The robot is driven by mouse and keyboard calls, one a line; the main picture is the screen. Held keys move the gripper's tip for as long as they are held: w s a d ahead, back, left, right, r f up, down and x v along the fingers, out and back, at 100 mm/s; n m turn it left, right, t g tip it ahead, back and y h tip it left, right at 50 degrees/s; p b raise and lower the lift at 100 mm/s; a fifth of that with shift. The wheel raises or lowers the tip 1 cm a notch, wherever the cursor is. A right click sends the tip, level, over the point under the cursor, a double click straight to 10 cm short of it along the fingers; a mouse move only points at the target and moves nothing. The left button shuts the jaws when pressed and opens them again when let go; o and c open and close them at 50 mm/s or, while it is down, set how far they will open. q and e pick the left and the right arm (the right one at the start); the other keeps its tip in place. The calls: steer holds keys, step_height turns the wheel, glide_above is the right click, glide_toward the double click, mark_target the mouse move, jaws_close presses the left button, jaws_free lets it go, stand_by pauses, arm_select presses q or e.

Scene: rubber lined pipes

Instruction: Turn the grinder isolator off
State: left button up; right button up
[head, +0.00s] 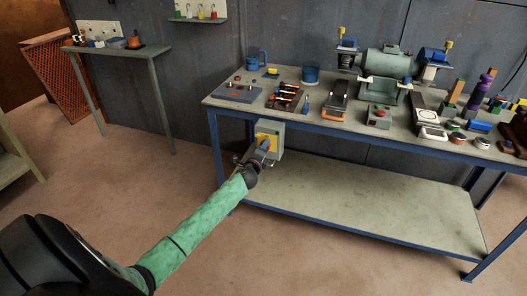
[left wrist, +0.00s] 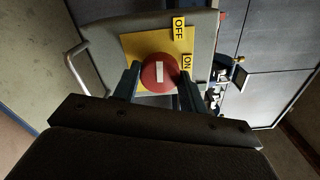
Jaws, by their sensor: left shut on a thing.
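The grinder isolator is a grey box (head: 277,128) with a yellow plate, fixed at the bench's front left edge. In the left wrist view its yellow plate (left wrist: 135,45) carries an OFF label (left wrist: 179,27) and an ON label (left wrist: 187,62). A round red knob (left wrist: 159,73) with a white bar sits on the plate; the bar runs nearly upright in that picture, and I cannot tell which label it marks. My left gripper (head: 262,149) is at the box front. Its fingers (left wrist: 158,80) are shut on the red knob, one on each side. My right gripper is out of view.
The bench (head: 340,124) holds a green bench grinder (head: 384,62), a blue mug (head: 253,62), a tool tray (head: 285,97) and several other items. A lower shelf (head: 360,200) below is bare. A small side table (head: 145,52) stands at the left. The floor in front is clear.

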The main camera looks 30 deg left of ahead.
arm_select(q)
steer(key=shift+n, duration=0.5)
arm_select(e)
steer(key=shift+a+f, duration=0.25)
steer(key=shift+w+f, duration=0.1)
arm_select(q)
steer(key=o, duration=1)
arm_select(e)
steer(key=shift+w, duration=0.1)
arm_select(q)
steer(key=shift+b+v, duration=0.7)
steer(key=shift+v, duration=3.25)
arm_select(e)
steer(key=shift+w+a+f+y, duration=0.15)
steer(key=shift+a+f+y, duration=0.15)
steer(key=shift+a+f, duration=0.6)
arm_select(q)
steer(key=shift+a, duration=0.1)
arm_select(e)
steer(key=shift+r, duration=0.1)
